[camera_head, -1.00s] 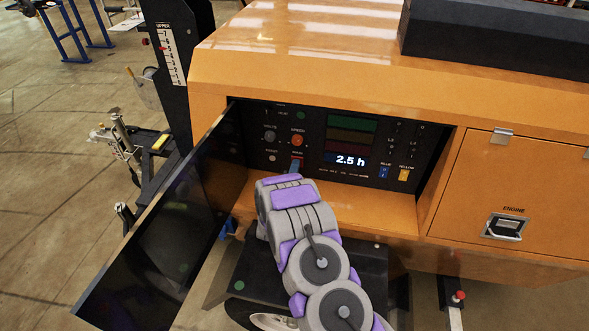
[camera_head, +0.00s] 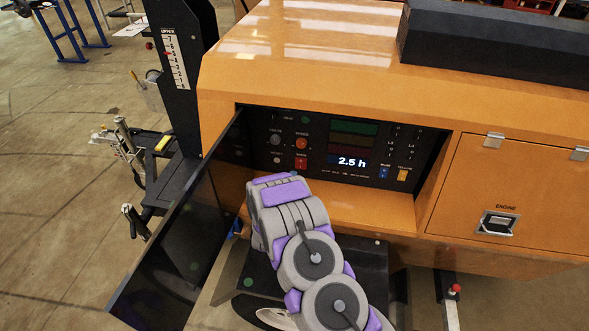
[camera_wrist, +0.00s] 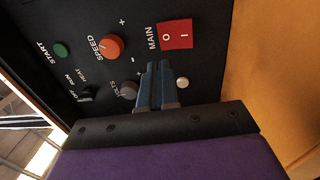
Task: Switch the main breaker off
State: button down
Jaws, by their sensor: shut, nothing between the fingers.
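The main breaker is a red rocker switch (camera_wrist: 176,35) marked O and I, beside the word MAIN in the wrist view. It also shows in the head view as a small red switch (camera_head: 301,162) low on the panel. I cannot tell which side of the rocker is pressed in. My gripper (camera_wrist: 157,65) has its blue fingers shut together and empty, just below the switch in the wrist view, apparently apart from it. In the head view the fingers are mostly hidden by my wrist.
The black control panel (camera_head: 270,140) sits recessed in the orange housing (camera_head: 380,208). An orange SPEED knob (camera_wrist: 109,46), a grey VOLTS knob (camera_wrist: 127,90) and a green START button (camera_wrist: 61,50) are close by. The open dark door (camera_head: 180,235) stands left of my arm.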

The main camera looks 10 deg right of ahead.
jog(key=s, duration=0.7)
jog(key=w+a+r+m+g+y, duration=0.1)
jog(key=a+r+m+g+y, duration=0.5)
jog(key=a, duration=0.3)
jog(key=s+r+m+g+y, duration=0.2)
jog(key=s+r+g+y, duration=0.15)
jog(key=s+r, duration=0.7)
jog(key=s+d+r+m+g, duration=0.2)
jog(key=s+d+r+g, duration=0.1)
jog(key=s, duration=0.9)
jog(key=s+d+r+m+g+h, duration=0.1)
jog(key=s+d+r+g, duration=0.2)
jog(key=s, duration=0.9)
jog(key=s+d+r+m+g+h, duration=0.1)
jog(key=s+d+r+m+g, duration=0.1)
jog(key=s, duration=1)
jog(key=shift+d+r+m+g+p, duration=0.3)
jog(key=shift+d+r+g+p, duration=0.15)
jog(key=shift+d+r+g, duration=0.4)
